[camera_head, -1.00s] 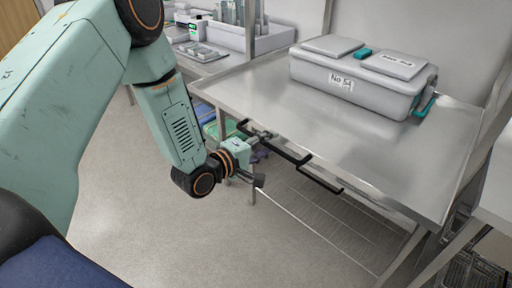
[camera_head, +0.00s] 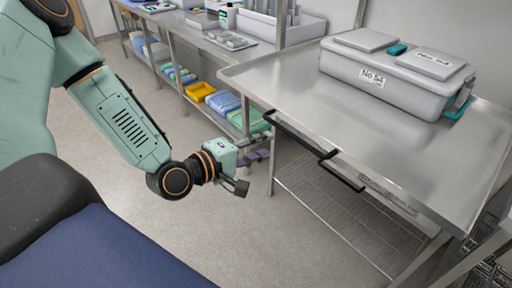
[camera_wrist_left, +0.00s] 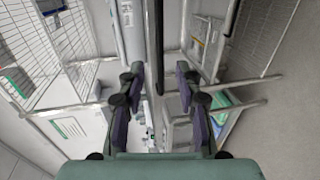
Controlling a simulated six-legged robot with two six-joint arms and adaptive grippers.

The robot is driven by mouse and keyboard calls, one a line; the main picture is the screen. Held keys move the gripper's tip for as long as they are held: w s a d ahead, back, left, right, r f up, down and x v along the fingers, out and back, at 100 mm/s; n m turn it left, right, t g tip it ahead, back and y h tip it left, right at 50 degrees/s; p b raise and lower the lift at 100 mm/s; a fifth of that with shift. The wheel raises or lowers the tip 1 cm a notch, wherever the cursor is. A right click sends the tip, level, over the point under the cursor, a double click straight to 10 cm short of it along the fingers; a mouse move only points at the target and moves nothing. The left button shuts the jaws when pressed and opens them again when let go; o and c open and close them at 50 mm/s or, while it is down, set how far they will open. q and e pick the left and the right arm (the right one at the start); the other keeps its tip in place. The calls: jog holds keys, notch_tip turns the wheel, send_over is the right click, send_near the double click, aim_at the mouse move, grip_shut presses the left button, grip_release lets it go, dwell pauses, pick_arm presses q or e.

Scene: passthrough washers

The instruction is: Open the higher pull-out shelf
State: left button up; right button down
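A steel table (camera_head: 350,115) has two black bar handles at its front edge. The longer handle (camera_head: 298,135) is at the left and the shorter one (camera_head: 343,172) sits to its right. I cannot tell which belongs to the higher shelf; the shelf faces are hidden from this angle. My left gripper (camera_head: 251,168) is open and empty, left of and below the longer handle, apart from it. In the left wrist view its fingers (camera_wrist_left: 160,88) are spread, with a dark vertical bar (camera_wrist_left: 154,45) ahead between them. My right gripper is in no view.
A grey lidded box (camera_head: 390,80) stands on the table. A wire rack (camera_head: 335,205) is below. The floor at the left is clear.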

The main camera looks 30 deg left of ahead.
pick_arm(q)
jog(key=shift+s+a+r, duration=0.1)
jog(key=shift+s+r, duration=0.1)
jog(key=shift+s, duration=0.35)
jog(key=shift+s, duration=0.1)
dwell(0.3)
